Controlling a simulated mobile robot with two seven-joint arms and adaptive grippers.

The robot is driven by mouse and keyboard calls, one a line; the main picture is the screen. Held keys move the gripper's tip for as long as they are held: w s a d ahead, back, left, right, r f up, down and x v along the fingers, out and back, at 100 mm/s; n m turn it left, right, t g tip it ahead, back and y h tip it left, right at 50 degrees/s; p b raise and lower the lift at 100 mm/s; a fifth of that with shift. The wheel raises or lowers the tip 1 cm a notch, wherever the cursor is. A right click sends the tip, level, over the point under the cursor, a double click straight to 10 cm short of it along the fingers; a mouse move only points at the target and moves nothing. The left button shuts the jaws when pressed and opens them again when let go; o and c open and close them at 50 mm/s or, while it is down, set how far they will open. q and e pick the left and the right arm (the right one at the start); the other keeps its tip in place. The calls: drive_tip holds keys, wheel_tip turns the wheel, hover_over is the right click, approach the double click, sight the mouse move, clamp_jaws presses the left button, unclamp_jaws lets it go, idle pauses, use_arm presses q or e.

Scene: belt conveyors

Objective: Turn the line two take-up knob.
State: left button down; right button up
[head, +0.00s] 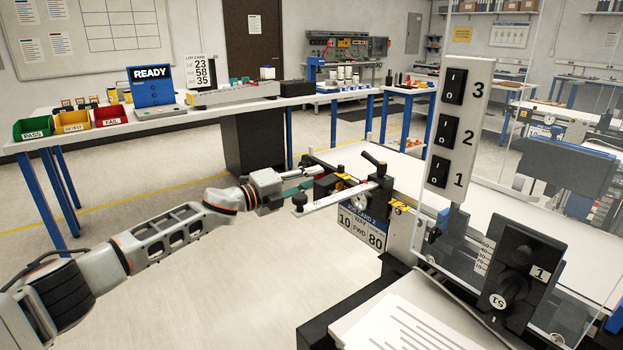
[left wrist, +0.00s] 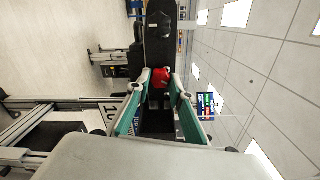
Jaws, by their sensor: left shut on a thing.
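My left gripper (head: 307,179) reaches in from the left to the end of the line two conveyor, by a card (head: 362,229) marked 2, 10 and 80. Its green-padded fingers, also in the left wrist view (left wrist: 160,90), are shut on a small red part (left wrist: 161,78), which looks like the take-up knob. In the head view the fingers and a dark block (head: 326,186) largely hide this part, so its turn angle cannot be read. A round dial gauge (head: 357,196) sits just right of the block. My right gripper is not in view.
A black clamp handle (head: 374,162) and a flat bar (head: 335,197) are close to the gripper. The floor at left is free.

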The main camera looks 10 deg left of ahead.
use_arm(q)
drive_tip(key=m, duration=0.5)
drive_tip(key=shift+f+b, duration=0.25)
drive_tip(key=shift+b, duration=0.15)
drive_tip(key=shift+r+m+b, duration=0.1)
drive_tip(key=shift+m+b, duration=0.2)
drive_tip(key=shift+m, duration=1.3)
drive_tip(key=shift+r, duration=0.1)
drive_tip(key=c, duration=1.8)
unclamp_jaws()
drive_tip(key=shift+a, duration=0.1)
drive_tip(key=v, duration=1.2)
